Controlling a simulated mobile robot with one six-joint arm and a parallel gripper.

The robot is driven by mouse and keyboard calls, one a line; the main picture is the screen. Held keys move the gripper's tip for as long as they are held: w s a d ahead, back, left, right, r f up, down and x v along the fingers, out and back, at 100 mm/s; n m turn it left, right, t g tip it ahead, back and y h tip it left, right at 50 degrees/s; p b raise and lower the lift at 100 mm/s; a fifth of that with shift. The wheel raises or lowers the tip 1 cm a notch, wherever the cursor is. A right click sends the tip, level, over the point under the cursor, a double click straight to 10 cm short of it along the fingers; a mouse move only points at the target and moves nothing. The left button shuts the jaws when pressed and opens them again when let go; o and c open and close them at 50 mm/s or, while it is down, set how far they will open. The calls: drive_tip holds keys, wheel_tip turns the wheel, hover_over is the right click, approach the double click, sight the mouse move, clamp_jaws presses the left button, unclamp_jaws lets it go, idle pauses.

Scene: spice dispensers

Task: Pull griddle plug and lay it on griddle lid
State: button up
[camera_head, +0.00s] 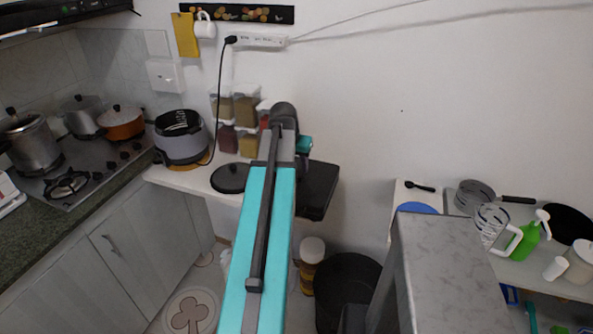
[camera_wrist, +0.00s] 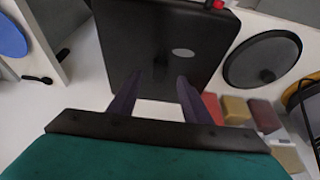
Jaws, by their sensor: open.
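A black plug (camera_head: 231,40) sits in the left end of a white power strip (camera_head: 262,41) on the wall, and its black cable hangs down to the counter. I cannot tell where the cable ends. The griddle's flat black lid (camera_head: 318,188) shows at the right end of the white counter, partly behind my arm. In the wrist view the lid (camera_wrist: 205,35) fills the upper middle, with a pale oval mark. My gripper (camera_wrist: 160,75) is open and empty, with its fingers in front of the lid. The plug is out of the wrist view.
A round black lid (camera_head: 230,178) lies left of the griddle; it also shows in the wrist view (camera_wrist: 262,60). Spice dispensers (camera_head: 238,108) stand against the wall. A grey cooker (camera_head: 181,137) stands left. The wall around the power strip is mostly clear.

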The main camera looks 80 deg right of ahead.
drive_tip(key=b+v, duration=0.1)
drive_tip(key=v, duration=0.7)
drive_tip(key=shift+r+b, duration=0.15)
drive_tip(key=shift+b, duration=0.25)
drive_tip(key=shift+w, duration=0.15)
idle(0.6)
